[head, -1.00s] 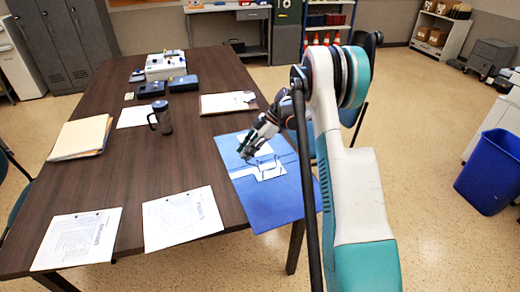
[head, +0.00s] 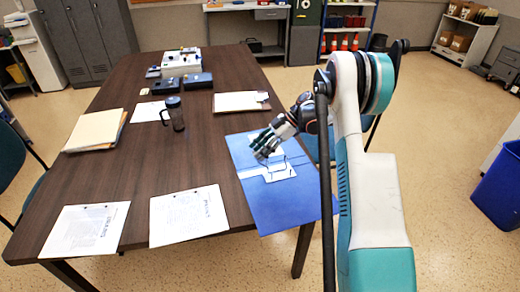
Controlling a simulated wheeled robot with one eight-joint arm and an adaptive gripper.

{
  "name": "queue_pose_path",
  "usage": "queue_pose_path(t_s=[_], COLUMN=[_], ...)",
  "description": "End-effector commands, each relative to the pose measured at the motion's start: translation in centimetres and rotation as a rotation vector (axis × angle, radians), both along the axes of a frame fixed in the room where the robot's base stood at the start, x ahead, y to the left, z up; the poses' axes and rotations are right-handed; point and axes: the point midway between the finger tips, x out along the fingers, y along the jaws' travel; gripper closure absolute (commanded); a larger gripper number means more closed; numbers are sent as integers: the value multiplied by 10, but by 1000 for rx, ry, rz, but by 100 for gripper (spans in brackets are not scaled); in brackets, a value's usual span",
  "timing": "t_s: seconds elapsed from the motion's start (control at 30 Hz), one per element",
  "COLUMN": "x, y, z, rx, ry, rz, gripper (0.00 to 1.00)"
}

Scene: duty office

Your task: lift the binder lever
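The blue binder (head: 282,207) lies open and flat at the right edge of the dark table. Its metal ring mechanism (head: 279,171) sits on a pale plate in the middle of the binder. The lever is too small to tell apart from the rings. My gripper (head: 262,155) reaches in from the right, with its fingertips at or just above the upper left end of the mechanism. I cannot tell whether they touch it. The finger gap is too small to judge in this view.
Two printed sheets (head: 187,216) lie on the table's near side. A dark mug (head: 175,113), a folder stack (head: 97,130) and a clipboard (head: 241,101) stand or lie farther back. A blue bin (head: 500,187) stands on the floor at right. The table's middle is clear.

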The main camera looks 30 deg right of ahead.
Motion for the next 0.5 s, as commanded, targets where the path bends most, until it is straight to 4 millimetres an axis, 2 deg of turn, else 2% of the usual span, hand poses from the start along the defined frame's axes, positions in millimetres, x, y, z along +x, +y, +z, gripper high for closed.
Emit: queue_pose_path(t_s=[0.3,0.5], x=[0,-3], y=[-2,-21], z=[2,18], rx=[0,0], ry=[0,1], rz=[0,-1], gripper=[58,58])
